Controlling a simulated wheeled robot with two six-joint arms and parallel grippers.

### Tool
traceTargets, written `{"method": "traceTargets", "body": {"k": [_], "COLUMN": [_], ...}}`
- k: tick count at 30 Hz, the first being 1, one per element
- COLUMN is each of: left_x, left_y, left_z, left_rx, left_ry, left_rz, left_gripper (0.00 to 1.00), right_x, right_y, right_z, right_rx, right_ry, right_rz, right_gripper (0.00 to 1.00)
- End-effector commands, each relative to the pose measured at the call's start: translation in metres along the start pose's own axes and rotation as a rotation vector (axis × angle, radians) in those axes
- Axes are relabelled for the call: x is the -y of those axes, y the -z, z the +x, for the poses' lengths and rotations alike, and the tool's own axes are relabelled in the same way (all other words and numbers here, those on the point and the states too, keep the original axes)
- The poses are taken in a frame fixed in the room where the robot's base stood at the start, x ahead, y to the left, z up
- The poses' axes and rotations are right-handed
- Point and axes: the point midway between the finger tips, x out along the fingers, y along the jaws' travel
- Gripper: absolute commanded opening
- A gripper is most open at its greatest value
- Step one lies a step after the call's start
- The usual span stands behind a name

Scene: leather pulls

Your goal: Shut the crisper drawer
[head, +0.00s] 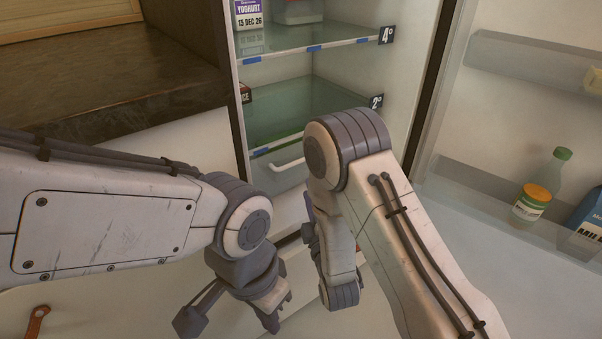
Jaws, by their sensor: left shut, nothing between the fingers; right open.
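The crisper drawer (272,181) is under the lowest glass shelf of the open fridge, in the middle of the head view. Its front is pale and see-through, with a white bar handle (288,165). My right arm covers its right part, so I cannot tell how far out it stands. My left gripper (270,321) is at the bottom middle, below and in front of the drawer, shut and empty. My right gripper (308,232) is higher, just below the drawer front and partly hidden by its own arm. It is open, and I see nothing in it.
The fridge door stands open at right, holding a green-capped bottle (561,170), an orange-lidded jar (532,203) and a blue milk carton (592,222). A yoghurt carton (249,14) is on the upper shelf (318,42). A dark counter (100,85) borders the fridge at left.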

Motion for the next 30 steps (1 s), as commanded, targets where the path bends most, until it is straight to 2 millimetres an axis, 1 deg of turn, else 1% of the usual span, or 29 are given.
{"method": "traceTargets", "body": {"k": [3,9,12,15,20,28,29,30], "left_x": [0.0,0.001,0.001,0.001,0.001,0.001,0.001,0.001], "left_y": [0.0,-0.001,-0.001,-0.001,-0.001,-0.001,-0.001,-0.001], "left_z": [0.004,0.013,0.016,0.019,0.02,0.02,0.02,0.02], "left_rx": [0.0,-0.001,0.0,0.0,0.0,0.0,0.0,0.0], "left_ry": [0.0,0.0,0.0,0.0,0.0,0.0,0.0,0.0], "left_rz": [0.0,0.0,0.0,0.0,0.0,0.0,0.0,0.0], "left_gripper": [0.0,0.0,0.0,0.0,0.0,0.0,0.0,0.0], "right_x": [-0.002,-0.001,-0.002,-0.001,-0.002,-0.002,-0.002,-0.002], "right_y": [0.0,0.0,0.0,0.0,0.0,0.001,0.001,0.001], "right_z": [0.02,0.058,0.074,0.086,0.096,0.097,0.097,0.097], "right_rx": [0.001,0.001,-0.001,-0.001,-0.001,-0.001,-0.001,-0.001], "right_ry": [-0.008,-0.007,-0.006,-0.003,-0.001,0.0,0.0,0.0], "right_rz": [0.002,0.003,0.003,0.002,0.002,0.003,0.003,0.003], "right_gripper": [0.45,0.45,0.45,0.45,0.45,0.45,0.33,0.18]}}
